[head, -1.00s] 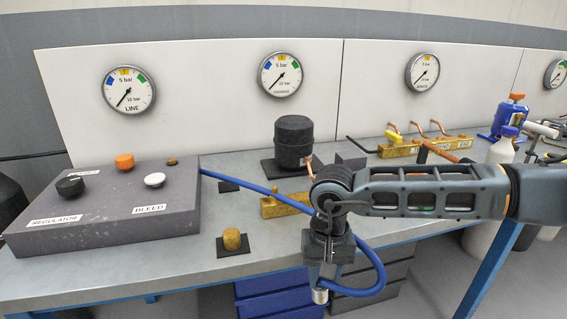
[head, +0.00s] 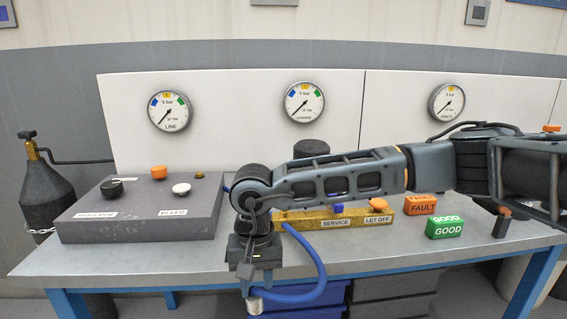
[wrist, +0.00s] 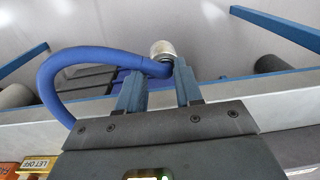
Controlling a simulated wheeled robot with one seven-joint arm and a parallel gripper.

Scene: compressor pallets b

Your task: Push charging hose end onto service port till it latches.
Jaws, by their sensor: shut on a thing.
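My gripper (head: 253,284) is shut on the charging hose end, a silver metal fitting (head: 254,305) on a blue hose (head: 318,272). It hangs in front of the bench's front edge. In the wrist view my two fingers (wrist: 158,72) grip just behind the silver fitting (wrist: 163,48), and the blue hose (wrist: 60,62) loops off to the left. A brass block (head: 300,224) labelled SERVICE and LET OFF lies on the bench, behind and to the right of my gripper. A small blue part (head: 337,208) shows above the SERVICE label. My arm hides part of the block, and I cannot make out the port opening.
A grey regulator box (head: 140,210) with knobs stands at the left. An orange FAULT block (head: 421,204) and a green GOOD block (head: 445,227) lie to the right. A black compressor (head: 311,147) is mostly behind my arm. The bench front strip (head: 170,262) is clear.

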